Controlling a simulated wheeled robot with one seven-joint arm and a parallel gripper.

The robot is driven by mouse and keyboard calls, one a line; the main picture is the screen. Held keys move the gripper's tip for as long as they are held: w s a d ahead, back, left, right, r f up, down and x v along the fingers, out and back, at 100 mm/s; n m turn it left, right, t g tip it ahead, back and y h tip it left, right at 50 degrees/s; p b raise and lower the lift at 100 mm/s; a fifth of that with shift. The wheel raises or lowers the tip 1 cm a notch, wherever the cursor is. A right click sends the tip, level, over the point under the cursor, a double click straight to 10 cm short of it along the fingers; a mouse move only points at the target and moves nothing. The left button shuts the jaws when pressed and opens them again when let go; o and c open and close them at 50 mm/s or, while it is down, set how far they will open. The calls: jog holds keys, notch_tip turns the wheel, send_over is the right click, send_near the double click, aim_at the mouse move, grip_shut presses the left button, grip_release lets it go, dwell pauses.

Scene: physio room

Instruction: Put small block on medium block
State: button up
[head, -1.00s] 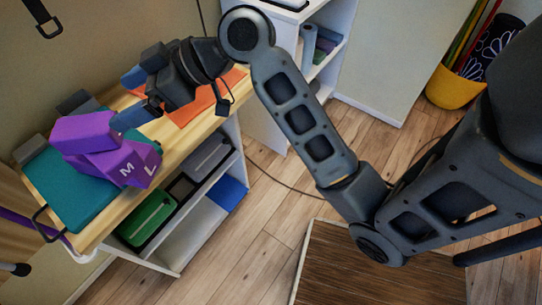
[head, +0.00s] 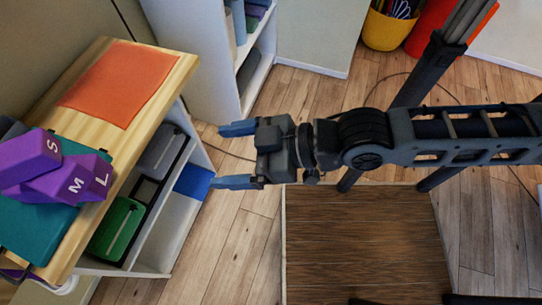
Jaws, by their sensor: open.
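The small purple block marked S (head: 30,157) sits at the top of a stack at the left of the head view. It appears to rest on the medium purple block marked M (head: 70,186), turned at an angle to it. The large purple block marked L (head: 101,174) shows beneath and to the right of M. The stack is on a teal tray (head: 30,240) on the wooden shelf top. My gripper (head: 236,155) is open and empty, with its blue fingertips pointing left. It is right of the shelf unit, well apart from the blocks.
An orange mat (head: 119,83) lies on the wooden shelf top (head: 172,80) beyond the stack. Below are shelves with a green box (head: 117,229) and a blue item (head: 194,182). A white bookcase (head: 190,50) stands behind.

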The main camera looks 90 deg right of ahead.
jog(key=s+a+r, duration=0.3)
jog(key=s, duration=0.3)
jog(key=shift+s+r+t, duration=0.4)
dwell(0.7)
